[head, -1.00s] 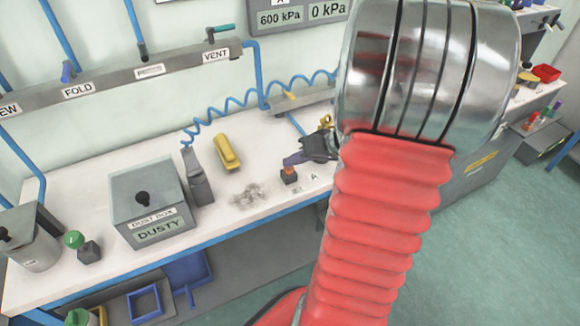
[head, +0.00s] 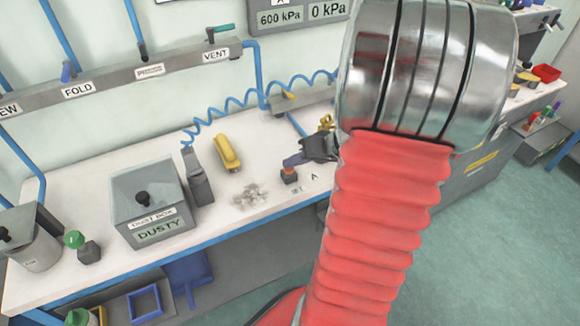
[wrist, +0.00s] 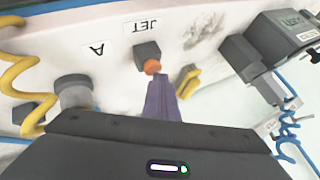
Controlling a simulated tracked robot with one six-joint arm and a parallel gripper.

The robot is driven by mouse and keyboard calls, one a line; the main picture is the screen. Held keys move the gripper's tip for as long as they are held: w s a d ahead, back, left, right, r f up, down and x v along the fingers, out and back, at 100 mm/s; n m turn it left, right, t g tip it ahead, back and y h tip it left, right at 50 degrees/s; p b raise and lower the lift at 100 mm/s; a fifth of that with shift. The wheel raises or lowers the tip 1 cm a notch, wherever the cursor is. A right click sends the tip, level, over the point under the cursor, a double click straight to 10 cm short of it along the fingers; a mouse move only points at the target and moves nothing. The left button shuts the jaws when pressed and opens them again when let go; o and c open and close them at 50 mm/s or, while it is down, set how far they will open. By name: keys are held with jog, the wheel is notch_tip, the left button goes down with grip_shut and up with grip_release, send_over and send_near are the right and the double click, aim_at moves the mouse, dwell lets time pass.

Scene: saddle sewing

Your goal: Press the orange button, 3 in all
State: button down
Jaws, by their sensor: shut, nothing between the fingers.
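The orange button (head: 288,170) sits on top of a small dark block (head: 289,178) on the white bench. In the wrist view the orange button (wrist: 152,67) shows at the tip of my purple fingers, on its dark block (wrist: 147,52). My gripper (head: 290,162) is shut and empty, with its purple fingers (wrist: 160,98) close together and pointing at the button. The fingertips are at or just over the button and cover part of it. I cannot tell whether they touch it or whether it is pushed in.
Labels JET (wrist: 139,27) and A (wrist: 97,48) lie by the block. A grey dust pile (head: 251,195), a yellow tool (head: 227,153) and the DUSTY dust box (head: 151,205) are to the left. A blue coiled hose (head: 235,104) runs behind. My red arm hides the bench's right part.

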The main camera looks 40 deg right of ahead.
aim_at(292, 170)
jog(key=shift+r, duration=0.9)
notch_tip(292, 170, up, 5)
dwell(0.6)
jog(key=shift+a, duration=0.1)
dwell(2.3)
jog(key=a+r+n+g, duration=0.3)
jog(key=a, duration=1.2)
jog(key=s+a+r+n+h, duration=0.2)
jog(key=s+a+r+h, duration=0.1)
jog(key=s+a, duration=0.6)
jog(key=shift+a+r, duration=0.8)
jog(key=shift+a, duration=0.8)
